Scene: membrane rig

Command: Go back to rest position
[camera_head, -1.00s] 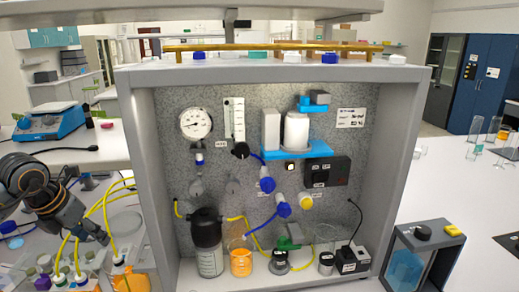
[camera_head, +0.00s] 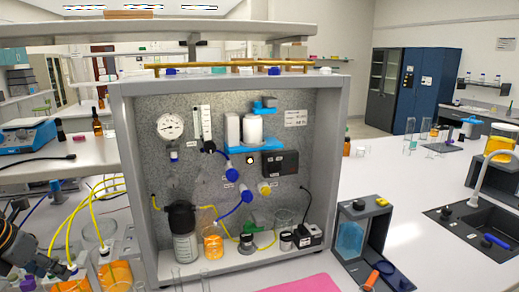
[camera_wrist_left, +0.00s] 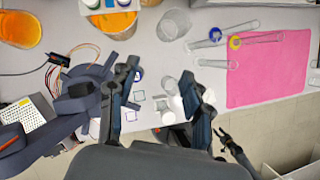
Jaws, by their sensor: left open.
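My left gripper (camera_head: 62,262) is at the lower left edge of the head view, near yellow tubing and bottles with orange liquid. In the left wrist view the two fingers of my left gripper (camera_wrist_left: 160,84) stand apart, with no object held between them. Below them is a white bench (camera_wrist_left: 150,40) with glassware.
The grey rig cabinet (camera_head: 128,180) stands in the middle with gauges, tubing and flasks inside. Orange-filled vessels (camera_wrist_left: 113,22) and a pink mat (camera_wrist_left: 270,70) lie near the left gripper. A grey frame with a blue panel (camera_head: 350,238) stands to the right of the cabinet.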

